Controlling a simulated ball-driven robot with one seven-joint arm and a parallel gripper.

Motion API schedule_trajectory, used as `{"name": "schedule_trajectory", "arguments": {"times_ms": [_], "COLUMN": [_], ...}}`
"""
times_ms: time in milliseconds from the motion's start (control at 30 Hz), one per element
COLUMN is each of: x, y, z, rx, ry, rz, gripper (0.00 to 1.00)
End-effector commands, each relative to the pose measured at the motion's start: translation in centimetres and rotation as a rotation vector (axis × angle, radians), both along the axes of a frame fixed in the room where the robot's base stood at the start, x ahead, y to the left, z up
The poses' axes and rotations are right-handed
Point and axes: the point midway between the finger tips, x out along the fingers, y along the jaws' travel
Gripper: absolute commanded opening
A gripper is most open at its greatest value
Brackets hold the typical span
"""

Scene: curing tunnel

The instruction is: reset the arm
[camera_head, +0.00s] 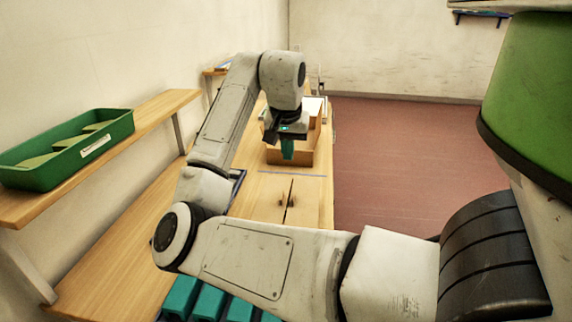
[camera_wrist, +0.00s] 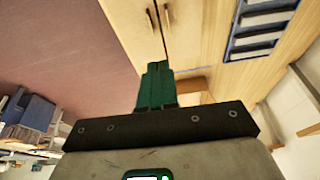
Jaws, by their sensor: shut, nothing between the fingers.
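My arm reaches out over the wooden bench (camera_head: 255,205) and bends back down at the far part of it. My gripper (camera_head: 287,156) hangs from the arm's end, pointing down, with its green fingers in front of an open cardboard box (camera_head: 306,155). In the wrist view the green fingers of my gripper (camera_wrist: 155,72) lie together, shut, with nothing held. Whether the fingers touch the box cannot be told.
A green tray (camera_head: 65,150) with dividers stands on the wooden shelf (camera_head: 160,108) along the left wall. Several teal items (camera_head: 210,302) sit at the bottom, partly behind my arm. A blue rack (camera_wrist: 258,30) shows in the wrist view. The red floor (camera_head: 410,160) on the right is clear.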

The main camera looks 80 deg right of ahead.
Motion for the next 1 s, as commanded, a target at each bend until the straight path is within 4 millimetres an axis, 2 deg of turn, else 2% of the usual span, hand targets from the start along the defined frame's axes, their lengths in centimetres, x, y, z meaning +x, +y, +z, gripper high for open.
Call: {"name": "schedule_trajectory", "arguments": {"times_ms": [200, 567, 767, 1000], "x": [-0.4, -0.4, -0.4, -0.4], "y": [0.5, 0.6, 0.6, 0.6], "z": [2.0, 2.7, 6.5, 9.2], "rx": [0.0, 0.0, 0.0, 0.001], "ry": [0.0, 0.001, 0.0, 0.001], "rz": [0.0, 0.0, 0.0, 0.0], "gripper": [0.0, 0.0, 0.0, 0.0]}}
